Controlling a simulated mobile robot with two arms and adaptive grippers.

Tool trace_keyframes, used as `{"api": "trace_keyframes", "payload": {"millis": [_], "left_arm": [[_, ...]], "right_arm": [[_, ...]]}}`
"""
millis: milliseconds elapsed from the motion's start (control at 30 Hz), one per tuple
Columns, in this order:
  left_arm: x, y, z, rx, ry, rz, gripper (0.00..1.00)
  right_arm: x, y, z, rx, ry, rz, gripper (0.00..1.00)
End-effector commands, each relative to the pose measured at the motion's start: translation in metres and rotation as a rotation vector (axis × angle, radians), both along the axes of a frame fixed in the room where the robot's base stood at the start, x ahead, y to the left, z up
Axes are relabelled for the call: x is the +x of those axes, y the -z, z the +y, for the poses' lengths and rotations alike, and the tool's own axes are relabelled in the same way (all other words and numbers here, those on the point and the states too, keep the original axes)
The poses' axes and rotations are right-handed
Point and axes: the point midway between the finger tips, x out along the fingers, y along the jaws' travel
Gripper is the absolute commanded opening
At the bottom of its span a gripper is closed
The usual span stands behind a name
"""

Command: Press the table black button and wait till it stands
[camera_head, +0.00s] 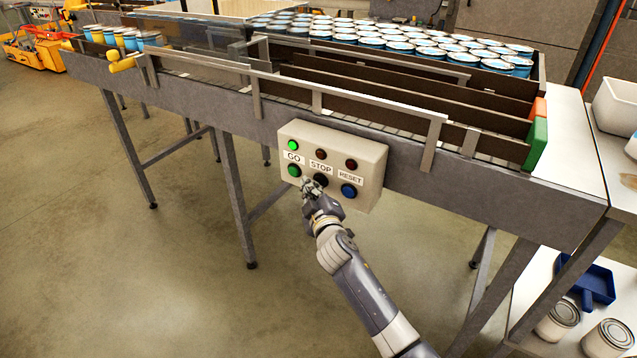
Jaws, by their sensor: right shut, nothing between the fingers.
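The control box (371,160) is fixed to the front side of the conveyor table (190,104). It has a green GO button (294,170), a black STOP button (320,180) and a blue RESET button (348,190). The lamp above GO is lit green; the two lamps above STOP and RESET are dark red. My right gripper (309,186) is shut and empty, with its tips in front of the box by the black button, partly covering it. I cannot tell whether the tips touch the button. My left gripper is not in view.
Many blue-and-white cans (420,44) stand on the conveyor at the back. A green block (536,144) is at the lane's right end. Lower right, a shelf holds cans (561,316) and a blue dustpan (594,284).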

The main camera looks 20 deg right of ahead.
Motion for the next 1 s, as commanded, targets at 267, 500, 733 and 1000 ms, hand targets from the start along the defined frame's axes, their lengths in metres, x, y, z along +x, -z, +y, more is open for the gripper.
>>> {"api": "trace_keyframes", "payload": {"millis": [267, 500, 733, 1000], "left_arm": [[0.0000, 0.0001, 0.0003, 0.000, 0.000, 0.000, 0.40], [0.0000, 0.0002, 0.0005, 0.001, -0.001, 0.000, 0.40], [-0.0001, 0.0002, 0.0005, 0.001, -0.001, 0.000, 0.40], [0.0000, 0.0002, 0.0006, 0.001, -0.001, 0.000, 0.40]], "right_arm": [[0.0023, -0.0001, -0.0029, -0.001, 0.000, 0.000, 0.00], [0.0041, 0.0000, -0.0054, -0.001, 0.001, -0.001, 0.00], [0.0053, 0.0000, -0.0072, -0.001, 0.001, -0.001, 0.00], [0.0046, 0.0001, -0.0065, 0.000, 0.001, 0.001, 0.00]]}}
